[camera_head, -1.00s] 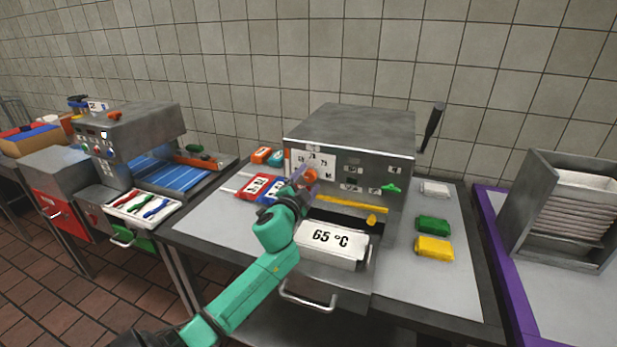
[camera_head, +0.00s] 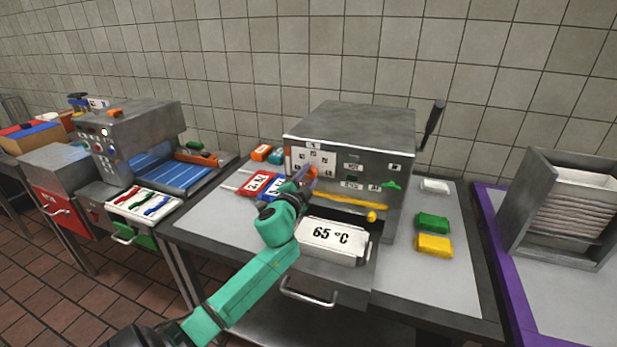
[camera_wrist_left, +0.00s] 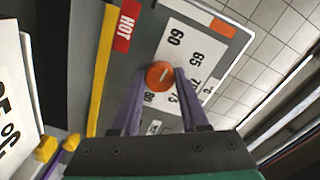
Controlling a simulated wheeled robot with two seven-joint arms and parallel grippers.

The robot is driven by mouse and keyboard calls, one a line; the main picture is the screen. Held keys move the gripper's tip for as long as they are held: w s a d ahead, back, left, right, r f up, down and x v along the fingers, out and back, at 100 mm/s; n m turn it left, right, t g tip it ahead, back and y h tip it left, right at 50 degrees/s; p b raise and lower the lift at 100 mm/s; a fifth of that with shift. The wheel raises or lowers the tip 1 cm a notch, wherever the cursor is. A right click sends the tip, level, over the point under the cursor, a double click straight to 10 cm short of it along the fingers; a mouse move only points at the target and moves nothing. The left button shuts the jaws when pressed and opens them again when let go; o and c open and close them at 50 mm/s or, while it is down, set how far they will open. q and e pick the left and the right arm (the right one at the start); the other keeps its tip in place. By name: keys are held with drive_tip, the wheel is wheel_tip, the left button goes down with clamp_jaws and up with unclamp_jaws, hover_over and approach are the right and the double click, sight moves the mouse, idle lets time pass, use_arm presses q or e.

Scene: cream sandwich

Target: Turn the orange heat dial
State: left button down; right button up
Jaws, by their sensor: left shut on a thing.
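The orange heat dial (camera_wrist_left: 160,75) sits on a white scale plate (camera_wrist_left: 185,42) marked with numbers such as 60 and 65, on the front of a grey metal machine (camera_head: 365,130). My left gripper (camera_wrist_left: 158,88) has its two purple fingers on either side of the dial and is shut on it. In the head view the left gripper (camera_head: 303,178) reaches the machine's front left and mostly hides the dial. A white block reading 65 °C (camera_head: 332,236) sits in front of the machine. My right gripper is not in view.
A yellow bar (camera_head: 345,206) runs along the machine's front below the gripper. Red and blue packets (camera_head: 258,183) lie left of the gripper. Green and yellow blocks (camera_head: 433,245) lie at the right. A black lever (camera_head: 432,125) rises from the machine's right side.

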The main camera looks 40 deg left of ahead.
use_arm(q)
drive_tip(key=m, duration=0.4)
drive_tip(key=shift+m, duration=0.3)
drive_tip(key=shift+f+m+p, duration=0.1)
drive_tip(key=shift+m+p, duration=0.3)
drive_tip(key=shift+m, duration=1.1)
drive_tip(key=shift+c, duration=2.1)
unclamp_jaws()
drive_tip(key=b+v, duration=0.2)
drive_tip(key=v, duration=1.2)
drive_tip(key=shift+s, duration=0.3)
